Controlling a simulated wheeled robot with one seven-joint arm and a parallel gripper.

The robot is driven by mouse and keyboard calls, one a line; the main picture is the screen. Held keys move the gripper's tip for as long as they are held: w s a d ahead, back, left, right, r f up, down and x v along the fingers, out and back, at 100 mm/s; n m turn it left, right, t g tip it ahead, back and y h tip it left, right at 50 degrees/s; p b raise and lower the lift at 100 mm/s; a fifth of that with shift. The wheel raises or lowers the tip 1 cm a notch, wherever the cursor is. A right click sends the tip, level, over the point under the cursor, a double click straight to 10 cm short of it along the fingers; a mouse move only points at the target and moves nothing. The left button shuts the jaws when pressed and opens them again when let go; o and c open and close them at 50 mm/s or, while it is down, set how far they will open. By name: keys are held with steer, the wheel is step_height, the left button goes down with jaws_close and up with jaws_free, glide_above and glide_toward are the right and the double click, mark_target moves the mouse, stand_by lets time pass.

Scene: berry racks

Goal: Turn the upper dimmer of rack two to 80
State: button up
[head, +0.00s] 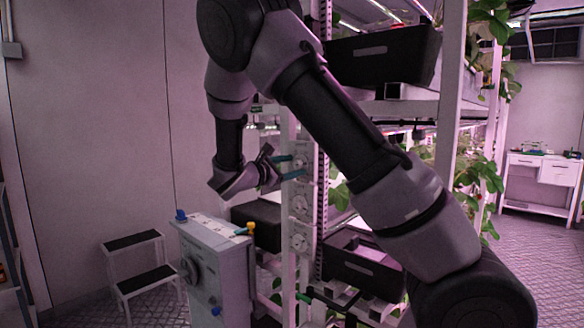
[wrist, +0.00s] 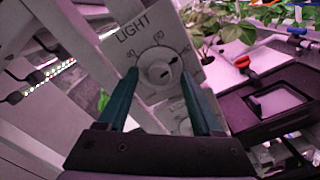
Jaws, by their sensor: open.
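The upper dimmer (head: 300,165) is a round knob on a pale plate, at the top of a column of dials on the rack post. In the wrist view the knob (wrist: 158,73) is white with a dark mark at its right side, under the word LIGHT. The scale numbers around it are too small to read surely. My gripper (head: 288,167) is open with its teal fingers pointing at this plate. In the wrist view my gripper (wrist: 159,76) has one finger on each side of the knob, with gaps showing. Contact cannot be told.
More dials (head: 299,205) sit lower on the post. A grey control box (head: 215,260) stands at the left front, with a step stool (head: 140,268) beside it. Black crates (head: 362,262) and plants fill the rack. Red-handled snips (wrist: 243,62) lie right of the plate.

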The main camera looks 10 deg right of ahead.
steer(key=v, duration=1)
steer(key=shift+s+a, duration=0.2)
steer(key=shift+a, duration=0.05)
steer(key=s+d+f+m+g+y, duration=0.1)
steer(key=s+d+m+g+y, duration=0.2)
steer(key=s+d+m+g, duration=0.35)
steer(key=s+d+f+m+g+y, duration=0.1)
steer(key=s+d+m+g+y, duration=0.25)
steer(key=d, duration=0.55)
steer(key=s+r+m+t+y, duration=0.6)
steer(key=s+r+m+y, duration=0.3)
steer(key=s+m, duration=0.3)
steer(key=shift+s+a+r+t+y, duration=0.35)
steer(key=shift+s+y, duration=0.2)
steer(key=shift+s, duration=0.1)
